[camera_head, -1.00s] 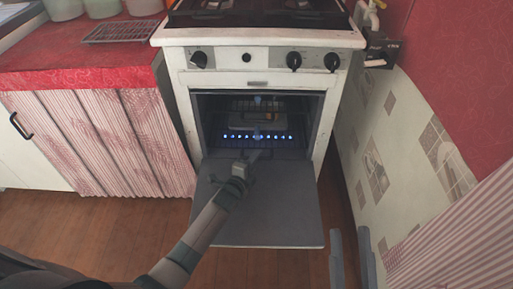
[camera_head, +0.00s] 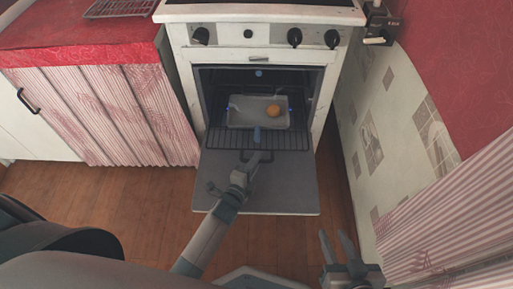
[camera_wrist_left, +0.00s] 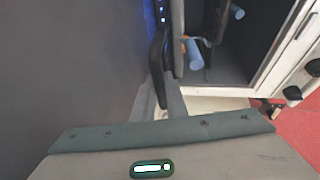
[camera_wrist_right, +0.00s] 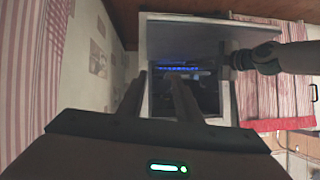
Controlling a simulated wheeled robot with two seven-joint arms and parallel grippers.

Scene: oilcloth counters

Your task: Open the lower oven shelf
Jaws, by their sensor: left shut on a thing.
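The white oven (camera_head: 260,35) has its grey door (camera_head: 280,185) folded down flat. A dark wire shelf (camera_head: 225,143) is slid partly out over the door, carrying a light tray (camera_head: 240,115) with a small orange round thing (camera_head: 273,111). My left gripper (camera_head: 253,160) is at the shelf's front, shut on its dark handle (camera_head: 265,157). In the left wrist view the black handle (camera_wrist_left: 157,65) runs between the fingers. My right gripper (camera_head: 336,238) is open and empty, low at the right, apart from the oven.
A counter with red oilcloth (camera_head: 80,40) and striped curtain (camera_head: 110,110) stands left of the oven. A tiled wall (camera_head: 375,130) is close on the right. Wooden floor (camera_head: 100,200) is clear in front.

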